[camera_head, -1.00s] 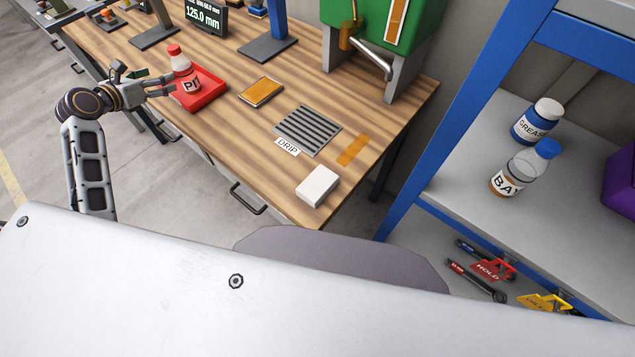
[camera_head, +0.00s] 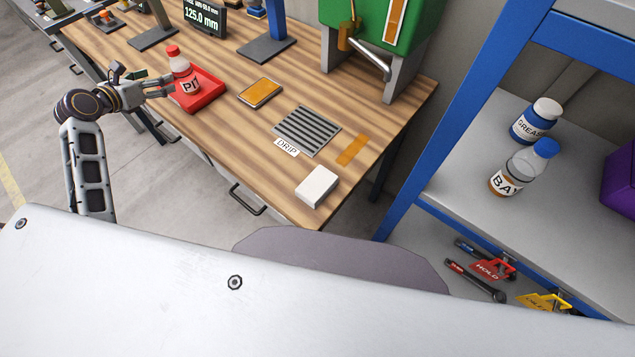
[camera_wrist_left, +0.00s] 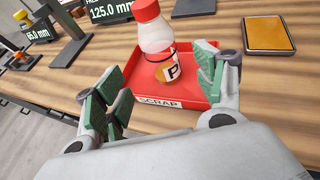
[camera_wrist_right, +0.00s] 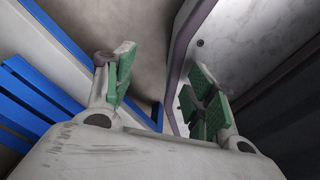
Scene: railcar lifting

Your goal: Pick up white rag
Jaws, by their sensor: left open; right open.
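The white rag (camera_head: 317,186) looks like a small folded white block. It lies flat on the wooden bench near its front right corner in the head view. My left gripper (camera_head: 146,82) is open and empty at the bench's left front edge, well to the left of the rag. In the left wrist view its fingers (camera_wrist_left: 160,95) stand apart in front of the red scrap tray. My right gripper (camera_wrist_right: 165,90) shows only in the right wrist view, open and empty, with no rag in sight there.
A red tray (camera_head: 214,96) holds a red-capped bottle (camera_head: 183,68). An orange-topped pad (camera_head: 261,92), a drip grate (camera_head: 308,131) and an orange strip (camera_head: 353,149) lie on the bench (camera_head: 225,140). A blue-framed shelf (camera_head: 455,165) with bottles stands to the right.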

